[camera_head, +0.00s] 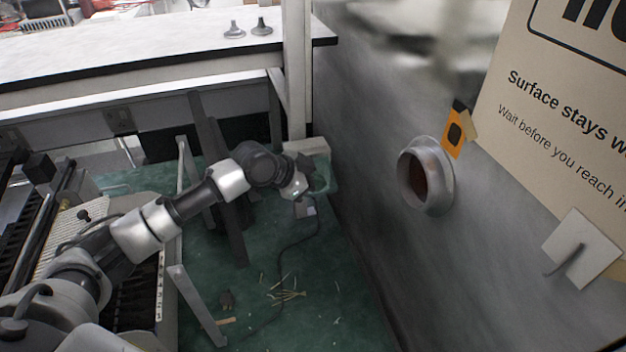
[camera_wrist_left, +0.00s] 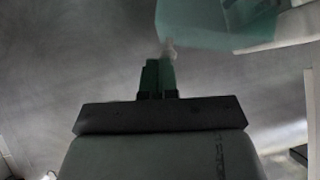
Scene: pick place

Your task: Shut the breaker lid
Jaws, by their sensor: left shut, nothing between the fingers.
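The breaker is a small pale box (camera_head: 308,147) low at the foot of the grey wall, past the end of my left arm. A translucent green lid (camera_head: 322,168) stands out from it, so it looks open; its exact angle is hard to tell. In the left wrist view the green lid (camera_wrist_left: 215,18) fills the top, with a pale edge of the box (camera_wrist_left: 295,26) to its right. My left gripper (camera_head: 307,190) is shut and empty beside the lid. Its fingertips (camera_wrist_left: 160,72) show just below the lid in the wrist view; I cannot tell whether they touch it. My right gripper is out of view.
The grey wall (camera_head: 365,190) rises close on the right, with a protruding metal pipe collar (camera_head: 428,177) and a paper sign (camera_head: 560,110). A cable (camera_head: 283,265) and straw-like scraps (camera_head: 288,294) lie on the green floor.

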